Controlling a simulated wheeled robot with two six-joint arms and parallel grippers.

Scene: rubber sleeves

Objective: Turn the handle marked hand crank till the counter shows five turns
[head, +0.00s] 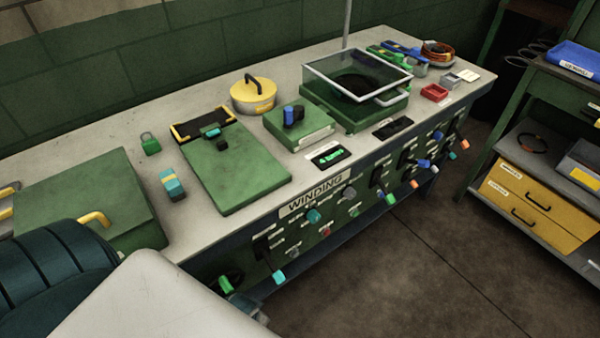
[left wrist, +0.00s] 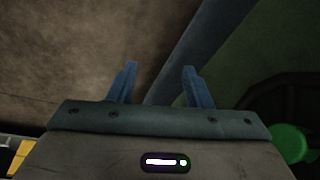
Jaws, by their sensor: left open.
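A small counter display (head: 327,156) with green lit characters sits at the bench's front edge. Its first character looks like a 4, but the text is too small to be sure. A green handle (head: 228,284) shows low on the front panel, beside my left gripper (head: 250,308). I cannot read its label. In the left wrist view, a round green knob (left wrist: 290,143) on a dark round part is at the lower right, outside the jaws. My left gripper (left wrist: 157,80) is open with nothing between its fingers. My right gripper is out of view.
The front panel, marked WINDING (head: 315,193), carries several coloured levers and knobs, including a cyan-tipped lever (head: 279,277) near my left gripper. Green boxes and a yellow lidded pot (head: 253,95) stand on the bench (head: 90,133). The floor (head: 400,270) in front is clear.

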